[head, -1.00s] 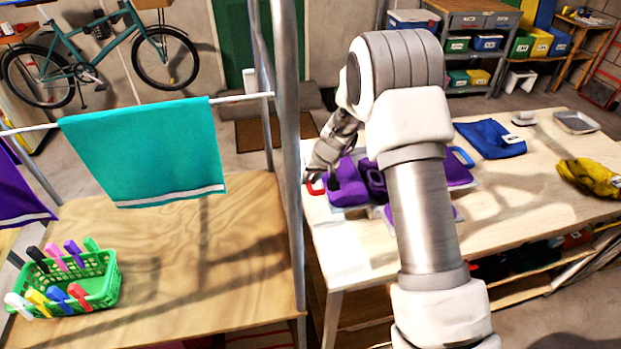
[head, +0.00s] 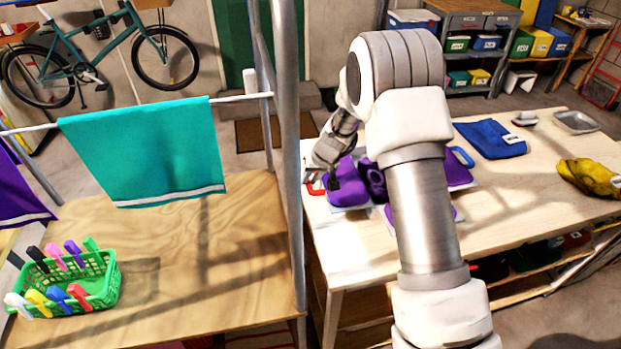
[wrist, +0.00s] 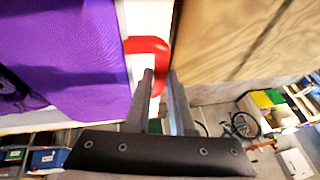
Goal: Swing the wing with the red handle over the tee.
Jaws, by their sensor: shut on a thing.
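The purple tee (head: 347,186) lies on a pale folding board on the right-hand table, partly hidden behind my arm. The red handle (head: 315,188) sticks out at the left edge of the board. My gripper (head: 317,176) is at this handle. In the wrist view, the red handle (wrist: 147,45) is at the fingertips and my gripper (wrist: 160,82) is shut on it. Purple cloth (wrist: 70,60) fills the left of that view, beside the handle. The red-handled wing appears to lie flat, with cloth on it.
A blue handle (head: 462,156) shows at the board's far right. A blue folded cloth (head: 490,138) and a yellow cloth (head: 592,178) lie farther right. A metal post (head: 289,130) and a teal towel (head: 145,150) on a rail stand left of my gripper.

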